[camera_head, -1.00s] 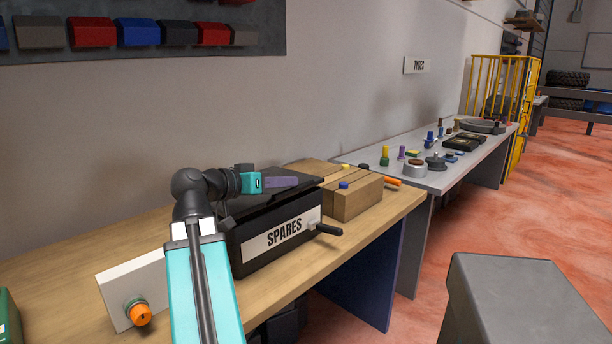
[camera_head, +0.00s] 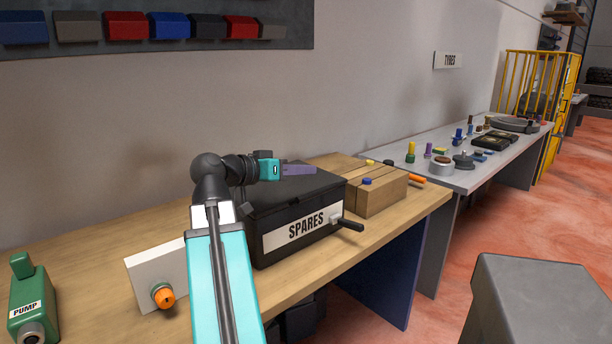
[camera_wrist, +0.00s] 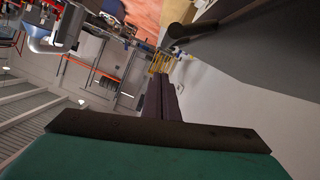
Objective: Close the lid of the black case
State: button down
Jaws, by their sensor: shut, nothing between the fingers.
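The black case (camera_head: 275,262) stands on the wooden bench, its SPARES label and a black front handle (camera_head: 347,225) facing the room. Its lid (camera_head: 300,190) lies down over the box and looks flat; I cannot tell whether a thin gap is left along the edge. My gripper (camera_head: 299,169) is over the back part of the lid, pointing right, with its purple fingers shut and empty. I cannot tell whether it touches the lid. The wrist view shows the shut fingers (camera_wrist: 162,100) from behind. My arm hides the left end of the case.
A wooden block (camera_head: 378,195) with coloured knobs sits right of the case. A white panel with an orange knob (camera_head: 163,296) and a green pump (camera_head: 33,300) stand to the left. A grey table (camera_head: 480,172) with small parts runs behind right. A grey block (camera_head: 530,300) stands at front right.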

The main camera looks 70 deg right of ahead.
jog(key=v, duration=1)
jog(key=shift+b, duration=0.3)
jog(key=shift+w+a+r, duration=0.1)
jog(key=shift+r, duration=0.05)
